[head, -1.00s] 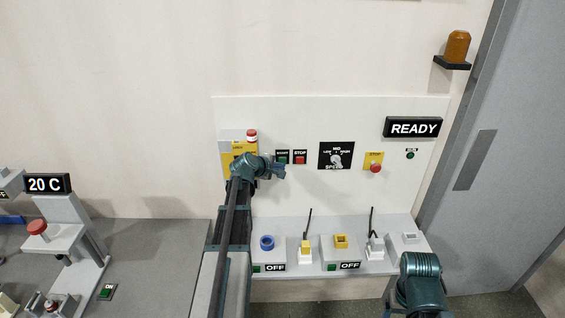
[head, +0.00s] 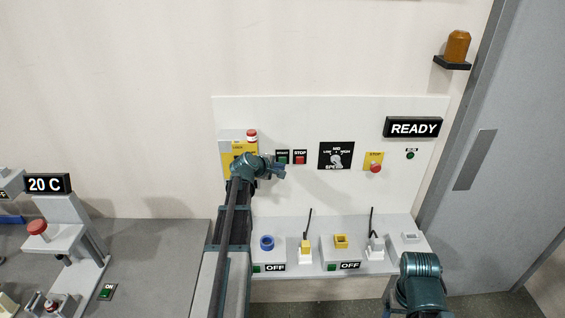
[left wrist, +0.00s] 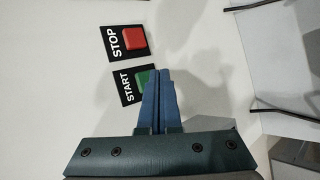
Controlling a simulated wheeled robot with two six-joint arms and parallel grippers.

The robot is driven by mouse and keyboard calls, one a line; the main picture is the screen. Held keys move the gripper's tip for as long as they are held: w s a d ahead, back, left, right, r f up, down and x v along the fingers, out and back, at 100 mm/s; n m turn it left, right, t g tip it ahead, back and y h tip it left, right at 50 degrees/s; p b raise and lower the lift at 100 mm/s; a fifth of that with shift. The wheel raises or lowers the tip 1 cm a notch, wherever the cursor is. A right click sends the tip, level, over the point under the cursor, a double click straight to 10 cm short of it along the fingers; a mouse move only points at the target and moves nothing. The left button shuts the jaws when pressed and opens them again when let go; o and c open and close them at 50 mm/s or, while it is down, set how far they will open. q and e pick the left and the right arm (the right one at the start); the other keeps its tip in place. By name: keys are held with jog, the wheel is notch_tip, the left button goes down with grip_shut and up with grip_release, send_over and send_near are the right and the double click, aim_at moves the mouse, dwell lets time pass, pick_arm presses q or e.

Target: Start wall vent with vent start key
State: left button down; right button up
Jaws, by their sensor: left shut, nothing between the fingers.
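The vent start key is a green button on a black plate marked START (head: 282,156) on the white wall panel. In the left wrist view the green START key (left wrist: 141,77) is partly hidden behind the fingertips. My left gripper (head: 279,170) is shut and empty, just in front of and below the key. Its two blue fingers (left wrist: 160,80) lie together with tips beside the green button. I cannot tell whether they touch it. A READY sign (head: 413,128) is lit at the panel's upper right. My right gripper is not seen; only part of that arm shows.
The red STOP key (head: 300,158) sits right beside START. A speed dial (head: 336,157), a yellow-backed red stop button (head: 375,167) and a small green lamp (head: 410,155) are farther right. A shelf below holds sockets and plugs, with OFF signs (head: 275,267).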

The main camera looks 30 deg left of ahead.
pick_arm(q)
jog(key=shift+w+a, duration=0.1)
dwell(0.5)
jog(key=shift+w+a, duration=0.15)
jog(key=shift+w, duration=0.1)
jog(key=shift+w+a, duration=0.2)
jog(key=shift+w, duration=0.15)
dwell(1.0)
jog(key=shift+s+d, duration=0.4)
jog(key=shift+s, duration=0.3)
jog(key=s+d, duration=0.1)
jog(key=s, duration=0.2)
jog(key=s+d, duration=0.1)
jog(key=shift+s+d, duration=0.15)
jog(key=shift+d, duration=0.2)
dwell(0.8)
